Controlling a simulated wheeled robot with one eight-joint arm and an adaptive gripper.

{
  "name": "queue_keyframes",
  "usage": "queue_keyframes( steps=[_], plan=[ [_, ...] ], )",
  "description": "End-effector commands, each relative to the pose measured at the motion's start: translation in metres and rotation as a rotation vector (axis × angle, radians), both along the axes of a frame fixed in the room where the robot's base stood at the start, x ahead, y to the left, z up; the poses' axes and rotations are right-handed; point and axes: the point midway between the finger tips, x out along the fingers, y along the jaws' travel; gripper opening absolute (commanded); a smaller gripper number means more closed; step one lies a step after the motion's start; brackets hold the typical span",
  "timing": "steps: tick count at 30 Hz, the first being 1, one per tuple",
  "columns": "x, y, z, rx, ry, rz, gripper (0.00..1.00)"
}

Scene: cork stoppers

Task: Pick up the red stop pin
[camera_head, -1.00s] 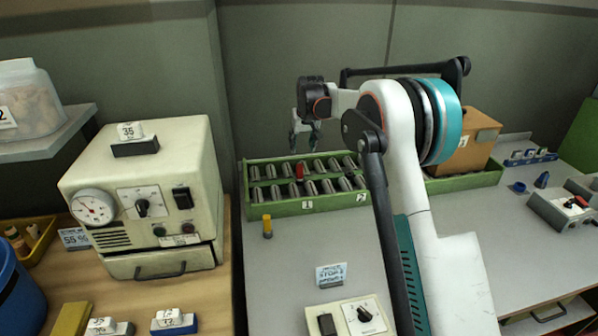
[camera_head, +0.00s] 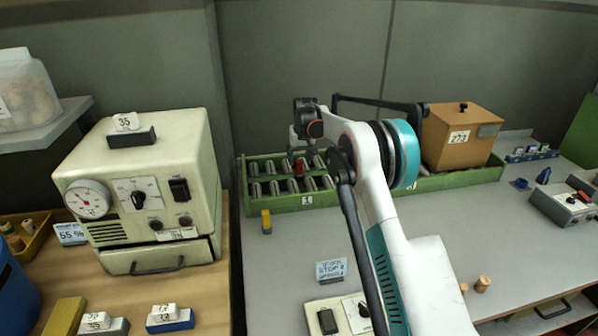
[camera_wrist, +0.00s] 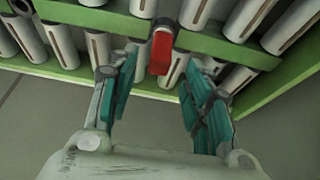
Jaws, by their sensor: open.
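The red stop pin (camera_head: 299,168) stands up among the metal rollers of the green-framed rack at the back of the grey bench. In the wrist view the red pin (camera_wrist: 161,48) shows between and just beyond my fingertips, apart from both. My gripper (camera_wrist: 157,75) is open and empty, with one teal finger on each side of the pin's line. In the head view my gripper (camera_head: 301,140) hangs above the rack, over the pin; its fingers are small and partly hidden there.
The green rack (camera_head: 320,201) surrounds the pin with several metal rollers close by. A yellow pin (camera_head: 266,222) stands in front of it. A brown box (camera_head: 450,145) stands to the right, and a cream oven (camera_head: 75,167) to the left. The grey bench front holds a switch box (camera_head: 340,314).

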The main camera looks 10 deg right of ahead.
Motion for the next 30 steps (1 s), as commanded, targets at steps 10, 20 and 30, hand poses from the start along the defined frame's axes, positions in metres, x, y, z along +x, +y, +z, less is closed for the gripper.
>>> queue_keyframes(
  steps=[10,20,30],
  plan=[
    [0.016,-0.001,-0.039,0.000,0.000,0.000,0.45],
    [0.016,-0.001,-0.038,0.000,0.000,0.000,0.11],
    [0.016,-0.001,-0.038,0.000,0.000,0.000,0.00]
  ],
)
